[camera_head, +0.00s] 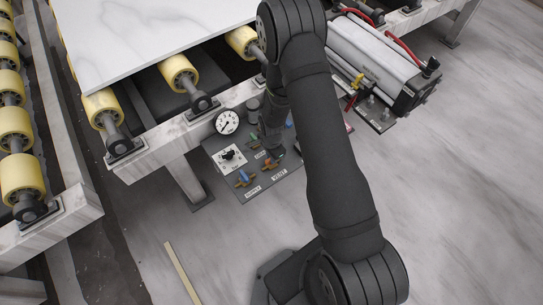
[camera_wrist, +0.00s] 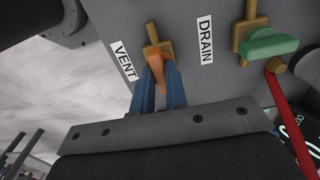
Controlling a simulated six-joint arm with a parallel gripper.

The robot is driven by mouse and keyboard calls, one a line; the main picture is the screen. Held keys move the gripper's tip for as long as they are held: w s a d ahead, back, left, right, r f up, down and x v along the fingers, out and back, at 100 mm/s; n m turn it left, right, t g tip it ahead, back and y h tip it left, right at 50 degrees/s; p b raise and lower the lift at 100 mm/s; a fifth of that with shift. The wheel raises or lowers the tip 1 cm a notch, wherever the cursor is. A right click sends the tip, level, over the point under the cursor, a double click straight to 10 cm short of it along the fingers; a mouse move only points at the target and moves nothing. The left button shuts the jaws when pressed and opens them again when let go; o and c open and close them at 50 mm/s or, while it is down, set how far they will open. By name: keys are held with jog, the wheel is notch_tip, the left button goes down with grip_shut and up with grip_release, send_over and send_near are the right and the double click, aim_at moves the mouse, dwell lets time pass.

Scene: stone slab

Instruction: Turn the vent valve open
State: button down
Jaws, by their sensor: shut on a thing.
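In the wrist view, the vent valve has a brass body (camera_wrist: 154,38) and an orange lever (camera_wrist: 157,66), beside the white VENT label (camera_wrist: 124,61). My gripper (camera_wrist: 157,86) has its two blue fingers shut on the orange lever, one on each side. The lever points from the brass body down toward my gripper. In the head view, the VENT label (camera_head: 279,174) lies at the lower right of the dark valve panel (camera_head: 222,143). My arm and wrist cover part of the panel there, so the grip is hard to make out in that view.
A green-handled valve (camera_wrist: 268,43) stands close by, beyond the DRAIN label (camera_wrist: 206,40), with a red hose (camera_wrist: 284,115) below it. The panel also bears a round gauge (camera_head: 227,122), a white-plated knob (camera_head: 230,157) and a blue-handled valve (camera_head: 243,179). Yellow rollers (camera_head: 180,72) carry the slab (camera_head: 145,35) behind.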

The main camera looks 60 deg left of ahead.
jog(key=c, duration=1.4)
grip_release()
jog(key=shift+c, duration=0.2)
jog(key=shift+r, duration=0.1)
notch_tip(320, 180, up, 17)
notch_tip(320, 180, down, 17)
dwell(0.4)
jog(key=shift+r, duration=0.15)
